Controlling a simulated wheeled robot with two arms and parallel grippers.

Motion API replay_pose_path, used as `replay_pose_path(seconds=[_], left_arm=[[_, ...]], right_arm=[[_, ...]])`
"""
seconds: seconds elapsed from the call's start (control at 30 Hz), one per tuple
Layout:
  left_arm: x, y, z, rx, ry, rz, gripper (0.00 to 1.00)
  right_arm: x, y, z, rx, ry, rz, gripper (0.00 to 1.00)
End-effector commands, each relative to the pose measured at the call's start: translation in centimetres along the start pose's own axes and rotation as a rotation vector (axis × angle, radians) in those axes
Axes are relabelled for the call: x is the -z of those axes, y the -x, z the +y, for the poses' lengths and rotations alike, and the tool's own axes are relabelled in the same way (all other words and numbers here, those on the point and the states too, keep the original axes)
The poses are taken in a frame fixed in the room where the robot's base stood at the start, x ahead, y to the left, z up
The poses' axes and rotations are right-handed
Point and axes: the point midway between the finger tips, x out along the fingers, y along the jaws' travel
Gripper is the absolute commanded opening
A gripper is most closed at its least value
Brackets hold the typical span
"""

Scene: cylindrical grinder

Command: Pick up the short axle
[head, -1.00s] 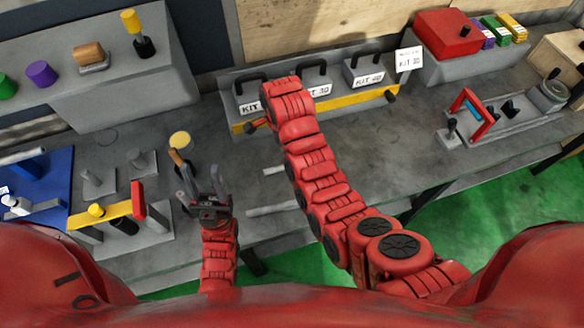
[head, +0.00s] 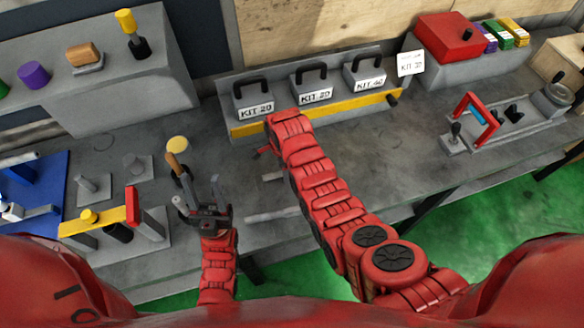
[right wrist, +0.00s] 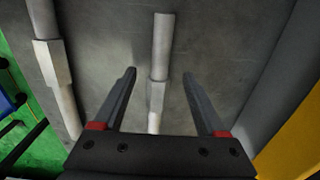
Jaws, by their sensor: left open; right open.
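The short axle (right wrist: 158,85) is a grey stepped bar lying on the bench. In the right wrist view it lies between the two fingers of my right gripper (right wrist: 160,74), which is open and not closed on it. In the head view the short axle (head: 272,177) is partly hidden by my right arm, and the right fingers are hard to make out. A second, longer-looking axle (right wrist: 52,62) lies to its left in the right wrist view; it also shows in the head view (head: 272,215). My left gripper (head: 197,194) is open and empty over the bench.
Kit boxes with black handles (head: 313,84) stand behind a yellow rail (head: 350,105). A wooden-handled tool (head: 177,166) stands beside my left gripper. A yellow-and-red fixture (head: 103,222) is at left. The bench right of my right arm is mostly clear.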

Motion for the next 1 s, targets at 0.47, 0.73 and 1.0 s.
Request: replay_pose_path(seconds=[0.47, 0.73, 1.0], left_arm=[[0.06, -0.36, -0.02, 0.000, 0.000, 0.000, 0.50], [0.06, -0.36, -0.02, 0.000, 0.000, 0.000, 0.50], [0.06, -0.36, -0.02, 0.000, 0.000, 0.000, 0.50]], right_arm=[[0.02, -0.96, 0.12, -0.002, 0.000, 0.000, 0.65], [0.02, -0.94, 0.11, -0.001, 0.000, 0.000, 0.16], [0.02, -0.93, 0.10, -0.001, 0.000, 0.000, 0.00]])
